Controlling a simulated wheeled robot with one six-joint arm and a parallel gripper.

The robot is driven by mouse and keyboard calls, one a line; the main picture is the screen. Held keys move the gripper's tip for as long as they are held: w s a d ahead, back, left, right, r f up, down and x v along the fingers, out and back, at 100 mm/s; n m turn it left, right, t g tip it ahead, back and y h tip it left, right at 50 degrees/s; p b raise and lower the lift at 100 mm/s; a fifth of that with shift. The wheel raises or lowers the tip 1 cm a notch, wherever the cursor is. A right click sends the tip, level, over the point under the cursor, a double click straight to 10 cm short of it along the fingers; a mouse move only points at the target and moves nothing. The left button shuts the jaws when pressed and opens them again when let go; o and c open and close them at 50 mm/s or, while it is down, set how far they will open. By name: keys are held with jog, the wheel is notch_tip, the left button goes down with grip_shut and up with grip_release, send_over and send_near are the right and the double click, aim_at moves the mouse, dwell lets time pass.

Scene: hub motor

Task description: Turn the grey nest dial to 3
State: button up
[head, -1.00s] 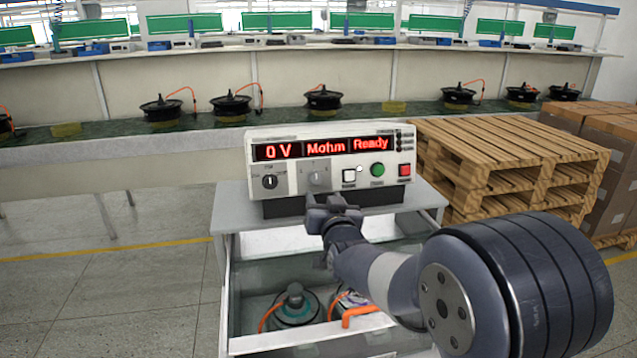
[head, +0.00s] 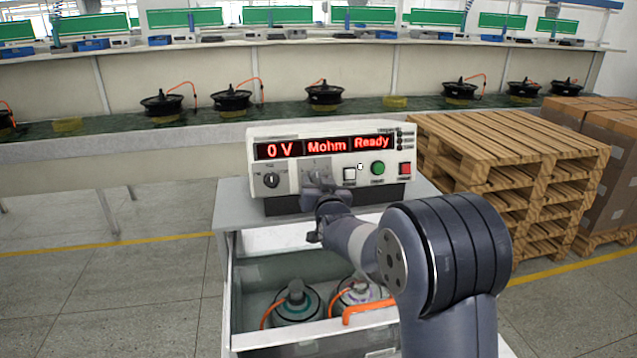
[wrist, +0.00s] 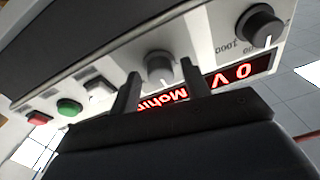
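The grey nest dial (wrist: 159,66) is a round knob on the front of the white tester (head: 335,135). In the wrist view, which is upside down, a pale mark shows at its edge nearest the display. In the head view my gripper largely covers the dial. My gripper (head: 318,190) is right in front of the tester's panel. In the wrist view my gripper (wrist: 158,84) is open, with one finger on each side of the grey dial. I cannot tell whether the fingers touch it. The number it points to is not readable.
A black dial (head: 271,180) sits left of the grey one. A white button (head: 349,174), a green button (head: 377,169) and a red button (head: 405,168) are to the right. The display reads 0 V, Mohm, Ready. Wooden pallets (head: 490,160) stand at right.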

jog(key=c, duration=0.8)
jog(key=shift+f+m+b, duration=0.1)
jog(key=shift+m+b, duration=0.35)
jog(key=shift+m, duration=0.05)
jog(key=shift+a+m+h+b, duration=0.1)
jog(key=shift+m+h+b, duration=0.2)
jog(key=shift+m+b, duration=0.3)
jog(key=m+h, duration=0.1)
jog(key=m, duration=0.2)
jog(key=shift+a, duration=0.1)
jog(key=m, duration=0.1)
jog(key=m+h, duration=0.1)
jog(key=m, duration=0.1)
jog(key=m+p, duration=0.1)
jog(key=m, duration=0.1)
jog(key=shift+a+r, duration=0.1)
jog(key=shift+r, duration=0.2)
jog(key=shift+m+g+h+p, duration=0.5)
jog(key=shift+m+p, duration=0.3)
jog(key=shift+m, duration=1)
